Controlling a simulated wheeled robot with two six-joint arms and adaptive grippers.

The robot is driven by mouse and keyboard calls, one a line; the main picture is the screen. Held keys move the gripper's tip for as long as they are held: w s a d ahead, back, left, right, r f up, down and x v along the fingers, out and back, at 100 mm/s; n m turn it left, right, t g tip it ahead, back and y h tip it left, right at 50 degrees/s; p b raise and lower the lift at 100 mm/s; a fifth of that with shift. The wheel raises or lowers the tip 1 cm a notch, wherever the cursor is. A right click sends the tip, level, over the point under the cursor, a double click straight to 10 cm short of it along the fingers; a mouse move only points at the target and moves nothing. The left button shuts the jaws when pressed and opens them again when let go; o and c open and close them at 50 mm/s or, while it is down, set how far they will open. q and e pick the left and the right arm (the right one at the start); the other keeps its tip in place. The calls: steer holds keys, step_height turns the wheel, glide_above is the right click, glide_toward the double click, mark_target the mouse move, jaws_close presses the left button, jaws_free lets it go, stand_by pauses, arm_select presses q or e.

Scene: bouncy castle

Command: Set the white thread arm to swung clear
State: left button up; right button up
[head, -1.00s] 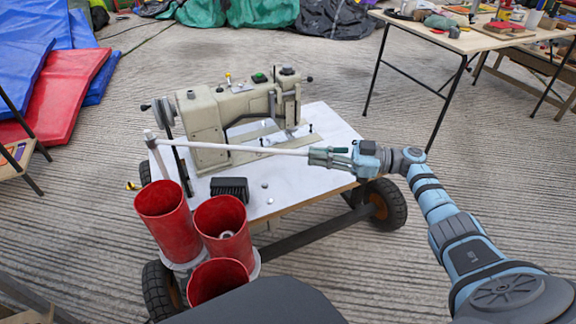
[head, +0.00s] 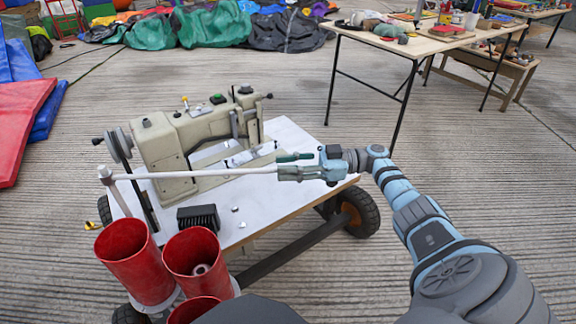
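The white thread arm (head: 200,174) is a thin rod. It runs from an upright post (head: 106,178) at the table's left corner, rightward across the front of the cream sewing machine (head: 170,150). Its free end reaches my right gripper (head: 288,165). One green finger is above the rod's line and the other covers the rod's tip, with a gap showing between the fingers. The gripper looks open around the rod end; contact is hard to tell. My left gripper is not in view.
The white-topped wheeled table (head: 270,205) carries a black brush (head: 198,217) and small metal pieces. Red cups (head: 125,262) stand at its near left. A cluttered workbench (head: 400,45) is at the back right. Floor is clear between them.

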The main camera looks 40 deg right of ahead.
steer(key=shift+f, duration=0.2)
steer(key=v, duration=0.7)
steer(key=shift+d, duration=0.2)
